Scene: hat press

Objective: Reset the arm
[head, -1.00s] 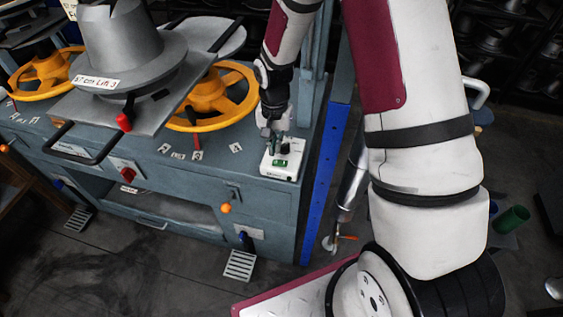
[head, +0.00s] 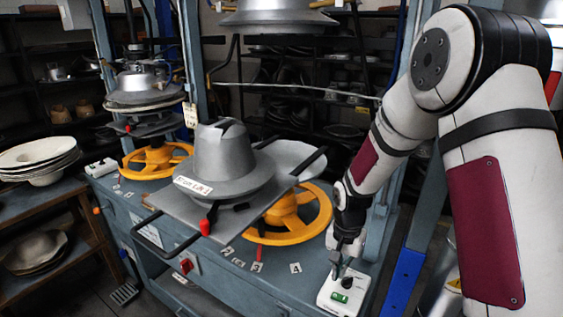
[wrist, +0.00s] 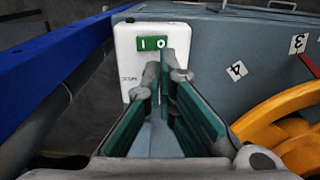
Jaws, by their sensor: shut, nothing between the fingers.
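My gripper (head: 338,268) points down just above the white control box (head: 345,291) at the right front corner of the blue-grey press bench. The wrist view shows my gripper (wrist: 167,62) with its green-padded fingers meeting at the tips, with nothing between them. The white box (wrist: 128,65) carries a green rocker switch marked 1 and 0 (wrist: 152,43) and a black knob in the head view. The fingertips lie close to the switch in the wrist view; I cannot tell whether they touch the box.
A grey hat mould (head: 222,160) sits on a metal plate left of my arm, with an orange handwheel (head: 290,222) under it. A blue post (head: 400,280) stands right of the box. Stacked hats (head: 38,155) lie on a side table. Dark shelves fill the back.

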